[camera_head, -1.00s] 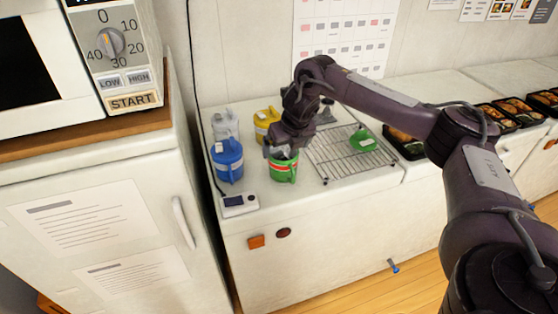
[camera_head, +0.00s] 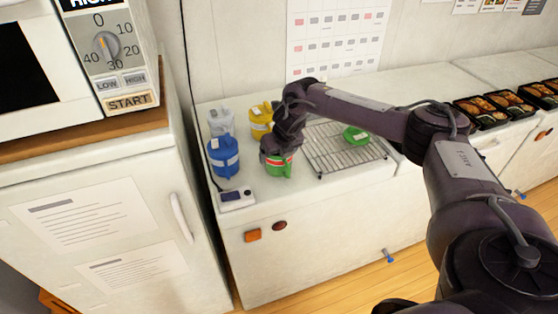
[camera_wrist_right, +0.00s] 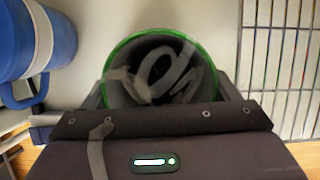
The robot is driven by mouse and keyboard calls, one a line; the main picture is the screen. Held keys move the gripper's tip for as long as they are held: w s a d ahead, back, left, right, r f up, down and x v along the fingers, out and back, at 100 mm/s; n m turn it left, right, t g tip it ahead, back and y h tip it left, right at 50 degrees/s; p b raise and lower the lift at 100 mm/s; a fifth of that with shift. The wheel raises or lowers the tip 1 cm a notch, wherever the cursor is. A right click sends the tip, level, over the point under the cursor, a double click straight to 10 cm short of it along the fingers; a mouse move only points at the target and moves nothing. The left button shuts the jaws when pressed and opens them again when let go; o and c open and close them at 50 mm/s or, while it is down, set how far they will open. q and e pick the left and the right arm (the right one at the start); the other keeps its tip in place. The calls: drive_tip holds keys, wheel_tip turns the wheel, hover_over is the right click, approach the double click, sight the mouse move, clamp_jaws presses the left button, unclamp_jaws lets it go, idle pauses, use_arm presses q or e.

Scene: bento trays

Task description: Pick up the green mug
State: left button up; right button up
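The green mug (camera_head: 278,168) stands upright on the white counter, with a red and white band on its side. My right gripper (camera_head: 279,150) is down over it and hides part of its top. In the right wrist view, the mug's green rim (camera_wrist_right: 145,34) faces the camera, with a grey inside. The fingers of the gripper (camera_wrist_right: 165,92) lie on either side of the mug, very close to its wall. I cannot tell whether they press on it. My left gripper is not in view.
A blue mug (camera_head: 223,157) stands left of the green one, also in the right wrist view (camera_wrist_right: 35,40). A yellow mug (camera_head: 260,117) and a pale mug (camera_head: 220,122) stand behind. A wire rack (camera_head: 325,158) with a green item (camera_head: 355,135) is to the right. A small device (camera_head: 236,199) lies in front.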

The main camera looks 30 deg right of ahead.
drive_tip(key=c, duration=0.5)
drive_tip(key=shift+w, duration=0.1)
drive_tip(key=shift+c, duration=0.3)
drive_tip(key=shift+r, duration=0.2)
